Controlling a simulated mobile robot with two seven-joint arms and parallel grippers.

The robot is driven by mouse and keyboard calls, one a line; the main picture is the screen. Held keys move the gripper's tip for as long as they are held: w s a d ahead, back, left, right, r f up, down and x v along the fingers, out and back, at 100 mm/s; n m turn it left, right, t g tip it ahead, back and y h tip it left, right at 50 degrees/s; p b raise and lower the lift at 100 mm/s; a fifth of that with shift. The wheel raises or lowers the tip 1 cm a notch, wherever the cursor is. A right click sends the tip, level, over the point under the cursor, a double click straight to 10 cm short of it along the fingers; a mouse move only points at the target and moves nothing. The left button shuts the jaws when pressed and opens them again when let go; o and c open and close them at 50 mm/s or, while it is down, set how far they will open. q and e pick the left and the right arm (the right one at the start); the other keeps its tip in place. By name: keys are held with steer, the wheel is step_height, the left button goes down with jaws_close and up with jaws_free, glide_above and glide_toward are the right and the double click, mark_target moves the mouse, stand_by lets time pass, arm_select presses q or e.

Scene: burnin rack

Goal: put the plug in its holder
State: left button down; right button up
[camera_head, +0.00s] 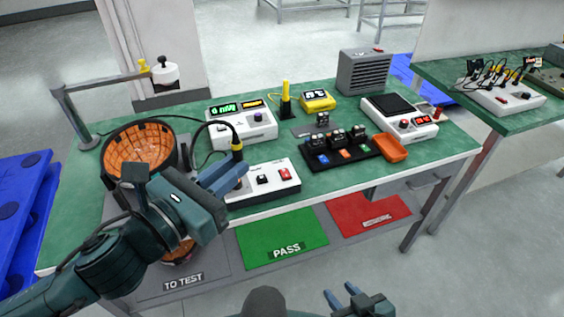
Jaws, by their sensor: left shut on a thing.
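A yellow plug (237,145) with a black cable stands upright at the fingertips of my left gripper (230,175), over the left end of a white test box (283,190). My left gripper is shut on the plug, and its fingers hide the plug's lower end. I cannot tell whether the plug touches the box. A small black stand (286,110) with an upright yellow piece (285,90) is at the back middle of the bench. I cannot tell whether it is the plug's holder. My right gripper (342,294) is open and empty at the bottom, in front of the bench.
A white meter unit (242,132) stands behind the test box. An orange-lined bowl (140,127) is at the left. A black rack with several modules (342,157) and an orange tray (390,148) are at the right. Green PASS (282,232) and red (365,208) mats lie on a lower shelf.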

mark_target(236, 159)
steer(key=w+a+r+n+y, duration=0.35)
steer(key=w+r+y, duration=0.4)
steer(key=r, duration=0.65)
steer(key=a+r+n+g+y, duration=0.2)
steer(key=r+n+y, duration=0.15)
steer(key=r, duration=0.55)
steer(key=a+r+n+g+y, duration=0.2)
steer(key=r+n, duration=0.2)
steer(key=r, duration=0.5)
steer(key=x, duration=0.8)
steer(key=s+x, duration=0.1)
steer(key=x, duration=0.3)
steer(key=shift+a+r, duration=0.25)
